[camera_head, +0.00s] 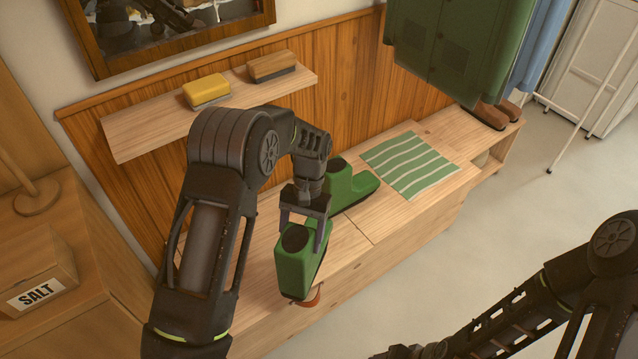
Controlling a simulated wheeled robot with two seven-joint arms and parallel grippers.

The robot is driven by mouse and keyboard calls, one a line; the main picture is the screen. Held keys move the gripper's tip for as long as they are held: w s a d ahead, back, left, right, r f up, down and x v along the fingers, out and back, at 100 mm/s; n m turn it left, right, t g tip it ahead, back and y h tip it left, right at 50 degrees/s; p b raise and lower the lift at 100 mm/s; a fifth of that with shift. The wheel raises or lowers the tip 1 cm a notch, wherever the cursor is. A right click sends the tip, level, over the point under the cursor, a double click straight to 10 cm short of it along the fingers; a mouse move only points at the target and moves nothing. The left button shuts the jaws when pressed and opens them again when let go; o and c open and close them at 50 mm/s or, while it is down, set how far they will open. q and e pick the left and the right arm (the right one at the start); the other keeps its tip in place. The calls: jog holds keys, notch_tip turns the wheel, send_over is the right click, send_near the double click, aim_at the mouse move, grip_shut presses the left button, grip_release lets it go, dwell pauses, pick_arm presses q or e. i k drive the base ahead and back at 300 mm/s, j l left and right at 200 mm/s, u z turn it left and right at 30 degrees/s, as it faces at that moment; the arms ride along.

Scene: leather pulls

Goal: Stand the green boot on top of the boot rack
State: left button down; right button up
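One green boot (291,273) with a dark opening is at the front of the pale wooden bench (390,214). My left gripper (303,228) has its fingers on either side of this boot's upper part and appears shut on it. A second green boot (361,184) stands on the bench just behind, partly covered by the gripper. I cannot tell for sure which part of the furniture is the boot rack. My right arm is low at the right; its end (405,352) is cut off by the bottom edge.
A green-and-white striped cloth (410,165) lies on the bench. Brown shoes (492,114) stand at its far right, under hanging coats (455,45). A wall shelf (150,132) holds a yellow brush (206,90) and a brown one (272,66). A salt box (35,275) stands left.

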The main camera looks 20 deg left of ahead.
aim_at(449, 136)
jog(key=i+l+z, duration=0.4)
jog(key=i+l, duration=0.15)
jog(key=i+l+z, duration=0.45)
jog(key=i+l, duration=0.15)
jog(key=i+l+z, duration=0.15)
jog(key=i, duration=0.5)
jog(key=i+z, duration=0.15)
jog(key=i, duration=0.5)
jog(key=i+u, duration=0.4)
jog(key=i+l+u, duration=0.25)
jog(key=u, duration=0.15)
jog(key=i+l+u, duration=0.55)
jog(key=u, duration=0.2)
jog(key=i+l+u, duration=0.55)
jog(key=u, duration=0.15)
jog(key=i, duration=0.55)
